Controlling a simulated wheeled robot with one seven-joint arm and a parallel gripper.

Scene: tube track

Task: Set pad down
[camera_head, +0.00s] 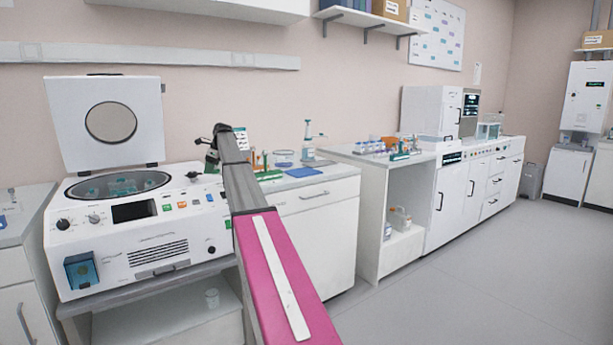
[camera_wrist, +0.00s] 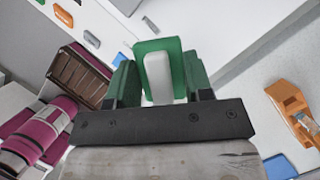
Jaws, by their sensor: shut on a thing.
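My gripper (camera_wrist: 158,85) has dark green fingers. In the wrist view it is shut on a green pad (camera_wrist: 174,46) with a white block at its middle, held between the fingers. The pad's underside and the gap beneath it cannot be judged. In the head view my gripper (camera_head: 212,158) is small and partly hidden behind my arm, above the right edge of the white centrifuge (camera_head: 160,250). The pad cannot be made out clearly there.
The centrifuge's lid (camera_head: 70,125) stands open. To its right, a white counter (camera_head: 335,183) carries a blue flat item (camera_head: 303,172), a glass dish (camera_head: 283,158) and a bottle (camera_head: 308,150). An orange item (camera_wrist: 292,105) shows at the right of the wrist view.

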